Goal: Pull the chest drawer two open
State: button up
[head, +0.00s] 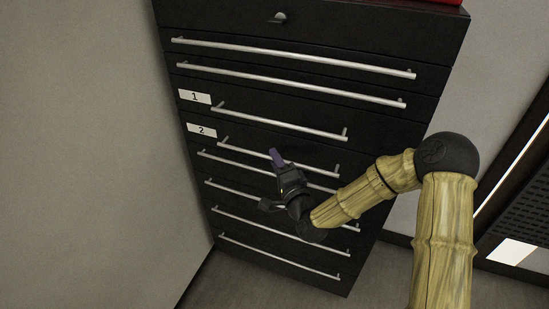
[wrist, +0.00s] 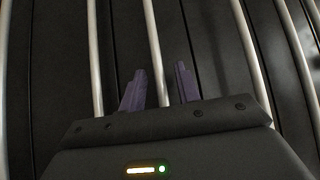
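The black chest (head: 400,24) stands ahead in the head view, with drawers stacked from top to bottom. Drawer two (head: 312,152) bears a white label "2" (head: 201,130) at its left and looks shut. Its silver bar handle (head: 240,146) runs across the front. My gripper (head: 275,156) is in front of this handle, its purple fingertips overlapping it in the head view. In the wrist view my gripper (wrist: 160,68) has its two fingers apart, with a bar handle (wrist: 153,40) running between them. I cannot tell whether either finger touches the bar.
Drawer one, labelled "1" (head: 194,96), sits directly above, with its own bar handle (head: 290,122). Other bar handles lie close on both sides in the wrist view (wrist: 94,60). A grey wall (head: 80,150) is close on the left. Bare floor (head: 240,290) shows below.

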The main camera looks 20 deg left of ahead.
jog(key=shift+w+a+r, duration=0.1)
jog(key=shift+w+a, duration=0.3)
jog(key=shift+w, duration=0.05)
grip_shut()
jog(key=shift+s, duration=0.1)
